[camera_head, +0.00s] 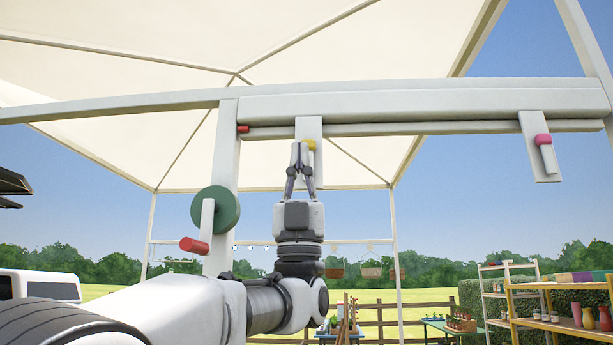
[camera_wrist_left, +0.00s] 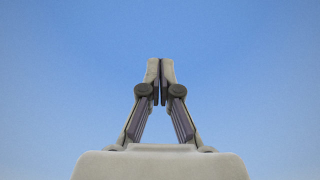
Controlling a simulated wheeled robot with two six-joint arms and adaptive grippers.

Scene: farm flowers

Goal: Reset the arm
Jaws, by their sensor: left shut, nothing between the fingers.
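My left gripper (camera_head: 300,152) points straight up in the head view, with my left arm coming in from the lower left. Its fingers are together, with nothing between them. In the left wrist view the shut gripper (camera_wrist_left: 160,68) shows against plain blue sky. In the head view its tips overlap a pale hanging plate with a yellow knob (camera_head: 311,145); I cannot tell whether they touch. My right gripper is not in view.
A white canopy frame with a crossbeam (camera_head: 430,103) spans the top. On its left post are a green wheel (camera_head: 228,205) and a red-ended handle (camera_head: 194,245). A pink knob (camera_head: 543,139) sits on a plate at right. Shelves (camera_head: 570,290) stand at the lower right.

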